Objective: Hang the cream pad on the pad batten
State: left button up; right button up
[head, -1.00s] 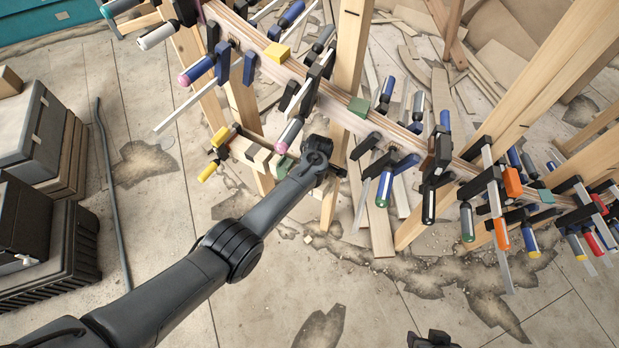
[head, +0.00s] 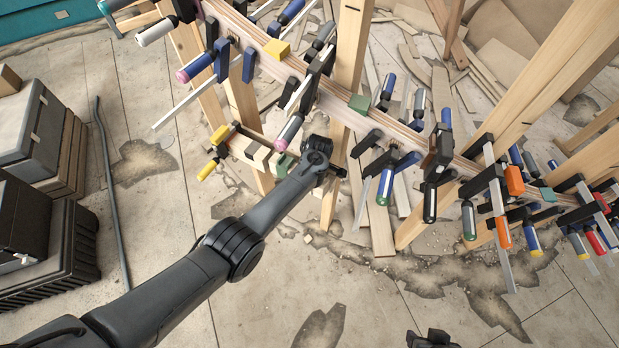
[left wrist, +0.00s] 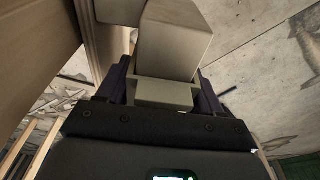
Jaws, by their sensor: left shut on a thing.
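My left arm reaches to the wooden frame, and its gripper is hidden behind the wrist in the head view. In the left wrist view my left gripper (left wrist: 165,88) is shut on a small pale block, which looks like the cream pad (left wrist: 164,94). A larger pale block (left wrist: 176,38) is just beyond it; I cannot tell whether they touch. In the head view a short low wooden bar, probably the pad batten (head: 240,146), carries pale blocks (head: 260,157) and a green one (head: 283,167), left of my wrist. A dark part at the bottom edge, probably my right gripper (head: 431,340), is cut off.
A long curved stringer (head: 335,105) crosses the frame, crowded with bar clamps (head: 383,185) and wooden posts (head: 352,60). Black cases (head: 45,255) stand at the left. The cracked floor between them and my arm (head: 150,230) is mostly clear.

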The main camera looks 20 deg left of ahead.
pick_arm(q)
jog(key=o, duration=1.3)
pick_arm(e)
jog(key=shift+d, duration=0.1)
pick_arm(q)
jog(key=shift+r, duration=0.15)
pick_arm(e)
jog(key=shift+r, duration=0.1)
